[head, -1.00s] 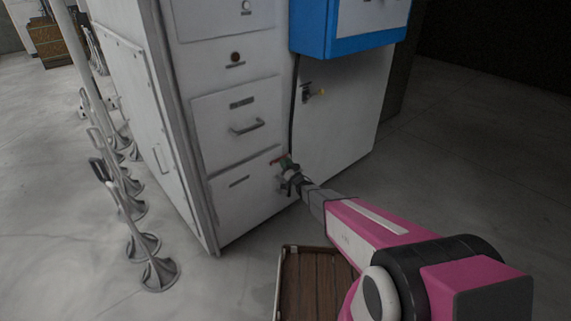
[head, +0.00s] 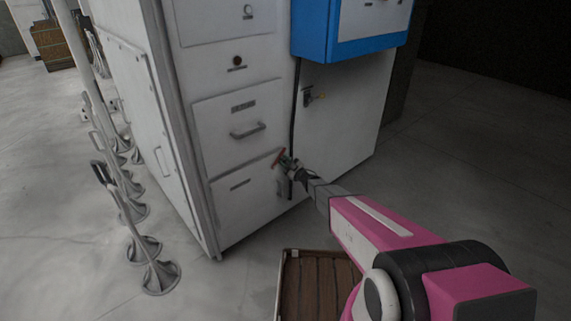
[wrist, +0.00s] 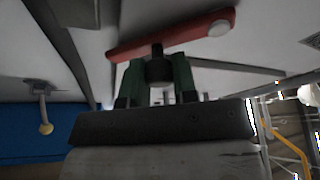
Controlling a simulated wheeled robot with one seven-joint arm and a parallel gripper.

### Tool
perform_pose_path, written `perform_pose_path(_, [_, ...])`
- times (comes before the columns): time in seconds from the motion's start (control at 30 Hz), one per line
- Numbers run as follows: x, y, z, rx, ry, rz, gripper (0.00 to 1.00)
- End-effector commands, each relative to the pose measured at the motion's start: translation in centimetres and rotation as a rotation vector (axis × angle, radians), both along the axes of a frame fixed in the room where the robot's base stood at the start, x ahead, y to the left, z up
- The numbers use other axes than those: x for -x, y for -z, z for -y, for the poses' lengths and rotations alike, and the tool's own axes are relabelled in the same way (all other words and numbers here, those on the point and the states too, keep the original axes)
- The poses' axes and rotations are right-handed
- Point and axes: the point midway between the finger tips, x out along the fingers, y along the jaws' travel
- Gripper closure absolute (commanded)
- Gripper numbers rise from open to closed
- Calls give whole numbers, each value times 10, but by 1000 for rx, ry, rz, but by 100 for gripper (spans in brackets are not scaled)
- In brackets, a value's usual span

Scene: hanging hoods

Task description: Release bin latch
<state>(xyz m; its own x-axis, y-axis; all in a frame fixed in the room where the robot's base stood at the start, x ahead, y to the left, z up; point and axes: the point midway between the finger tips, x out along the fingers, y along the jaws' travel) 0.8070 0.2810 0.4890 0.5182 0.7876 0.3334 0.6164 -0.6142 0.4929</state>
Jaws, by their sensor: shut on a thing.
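The bin latch is a red bar on the white cabinet front, at the upper right of the lowest bin (head: 240,198). In the head view the red latch (head: 278,157) slants steeply. In the wrist view the red latch (wrist: 175,35) lies across the top, with a pale round spot near its right end and a dark stem below it. My gripper (head: 288,163) is at the latch. In the wrist view my gripper (wrist: 158,75) has its green fingers shut on either side of the dark stem. The fingers partly hide the stem.
The drawer above has a bar handle (head: 247,131). A blue cabinet (head: 345,48) overhangs at upper right, above a white door with a small handle (head: 314,96). Stanchions (head: 160,277) stand along the left. A wooden-slatted crate (head: 285,283) lies on the floor in front.

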Motion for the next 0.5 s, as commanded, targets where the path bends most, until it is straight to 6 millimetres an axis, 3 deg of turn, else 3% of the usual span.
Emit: perform_pose_path(0.5, [16, -14, -15, 316, -1, 317, 100])
